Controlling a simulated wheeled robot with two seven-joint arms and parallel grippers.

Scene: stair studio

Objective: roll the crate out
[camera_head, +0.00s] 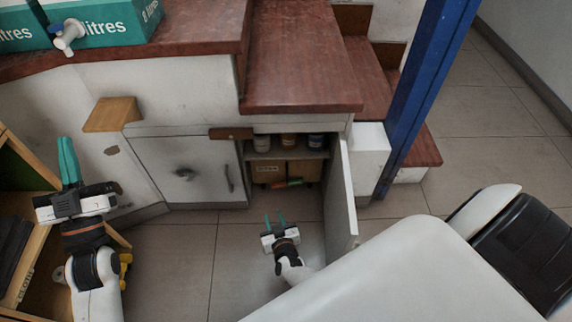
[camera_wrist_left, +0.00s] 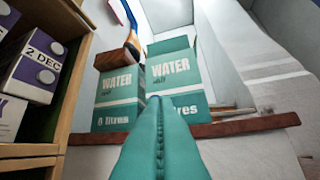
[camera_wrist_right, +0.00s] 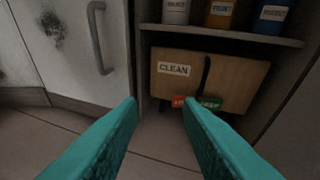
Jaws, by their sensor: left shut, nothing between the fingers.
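The wooden crate labelled CLEAN (camera_wrist_right: 172,84) sits at the bottom of the open cupboard, below a shelf. It has a dark vertical strap or handle on its front, and it also shows in the head view (camera_head: 268,169). My right gripper (camera_wrist_right: 160,103) is open and empty, low in front of the cupboard and apart from the crate; the head view shows it above the floor (camera_head: 275,216). My left gripper (camera_head: 68,160) is shut and empty at the left, pointing up; its closed teal fingers fill the middle of the left wrist view (camera_wrist_left: 155,100).
The open cupboard door (camera_head: 343,190) stands to the right of my right gripper. A red and green item (camera_wrist_right: 197,103) lies low at the crate's front. Bottles (camera_head: 289,141) stand on the shelf. A closed door (camera_head: 187,168) is left. The floor (camera_head: 170,265) between my grippers is clear.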

